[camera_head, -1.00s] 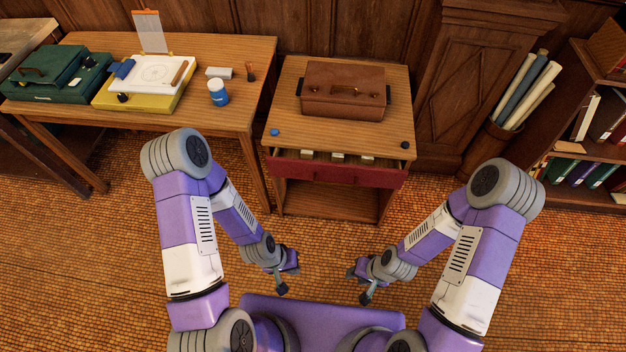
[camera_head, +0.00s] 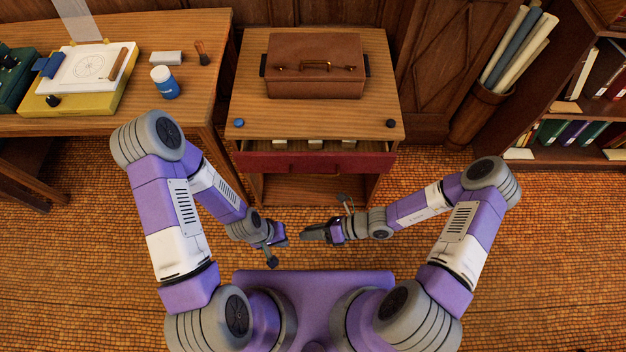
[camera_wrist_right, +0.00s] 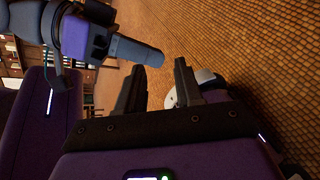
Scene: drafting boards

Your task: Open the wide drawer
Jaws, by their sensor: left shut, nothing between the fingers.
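The wide drawer (camera_head: 315,162) has a dark red front and sits below the wooden top of a small cabinet (camera_head: 250,112). It stands partly out, and several pale items show inside behind its front. My left gripper (camera_head: 281,243) is shut and empty, in front of the cabinet and short of the drawer. My right gripper (camera_head: 312,234) is sideways, pointing left towards my left gripper, also short of the drawer. In the right wrist view its two dark fingers (camera_wrist_right: 156,78) stand apart with nothing between them. Neither gripper touches the drawer front.
A brown case (camera_head: 315,85) lies on the cabinet, with a blue round piece (camera_head: 238,123) and a dark one (camera_head: 391,123) near its front corners. A desk (camera_head: 190,100) stands left, a bookshelf (camera_head: 590,153) right. The tiled floor before the cabinet is clear.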

